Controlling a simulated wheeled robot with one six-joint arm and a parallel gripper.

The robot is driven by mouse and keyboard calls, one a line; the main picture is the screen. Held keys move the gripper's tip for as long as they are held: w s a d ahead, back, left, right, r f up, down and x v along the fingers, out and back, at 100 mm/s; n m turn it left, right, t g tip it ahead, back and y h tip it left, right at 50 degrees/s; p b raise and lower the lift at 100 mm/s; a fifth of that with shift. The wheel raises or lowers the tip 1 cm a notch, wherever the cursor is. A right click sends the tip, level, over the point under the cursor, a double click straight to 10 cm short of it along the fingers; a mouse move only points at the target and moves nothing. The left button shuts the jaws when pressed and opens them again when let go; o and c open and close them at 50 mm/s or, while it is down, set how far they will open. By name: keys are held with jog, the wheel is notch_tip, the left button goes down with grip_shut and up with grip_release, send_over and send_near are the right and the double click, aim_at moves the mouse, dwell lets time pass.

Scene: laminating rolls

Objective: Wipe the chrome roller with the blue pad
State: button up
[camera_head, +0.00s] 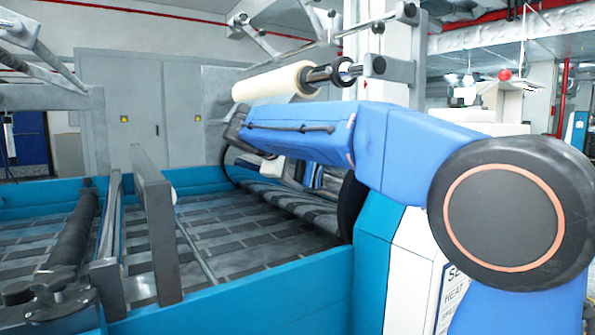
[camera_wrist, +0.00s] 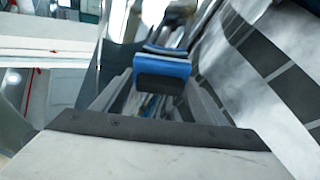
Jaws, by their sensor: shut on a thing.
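The blue pad (camera_wrist: 162,74) shows near the middle of the wrist view, with a dark underside. My gripper (camera_wrist: 165,58) is shut on it; its fingers are hard to make out. A shiny, mirror-like surface (camera_wrist: 114,42), which looks like the chrome roller, lies just left of the pad. I cannot tell whether the pad touches it. In the head view my blue arm reaches left over the machine, and its far end hides most of the gripper. Small blue and pale parts show below the arm there, too small to tell apart.
A cream roll (camera_head: 275,82) on a dark shaft is above my arm. A grey patterned bed (camera_head: 225,232) lies inside the teal machine frame (camera_head: 240,295). A grey upright plate (camera_head: 155,225) and a dark roller (camera_head: 75,230) stand at the left. Grey cabinets (camera_head: 140,100) are behind.

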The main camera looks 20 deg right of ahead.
jog(key=shift+d, duration=0.1)
jog(key=shift+s, duration=0.1)
jog(key=shift+s+d, duration=0.2)
jog(key=shift+s, duration=0.45)
jog(key=shift+s+d, duration=0.2)
jog(key=shift+s, duration=0.45)
jog(key=shift+s+d+f, duration=0.1)
jog(key=shift+s+d, duration=0.4)
jog(key=shift+s, duration=0.95)
jog(key=shift+s+d+r, duration=0.1)
jog(key=shift+s+d, duration=0.45)
jog(key=shift+s, duration=0.95)
jog(key=shift+s+d+f, duration=0.1)
jog(key=shift+s+d, duration=0.4)
jog(key=shift+s, duration=0.95)
jog(key=shift+w+a, duration=0.3)
jog(key=shift+w, duration=0.4)
jog(key=shift+w+a, duration=0.25)
jog(key=shift+w, duration=0.45)
jog(key=shift+w+a, duration=0.45)
jog(key=shift+w, duration=1.05)
jog(key=shift+w+a, duration=0.45)
jog(key=shift+w, duration=1)
jog(key=shift+w+a, duration=0.45)
jog(key=shift+w, duration=1.05)
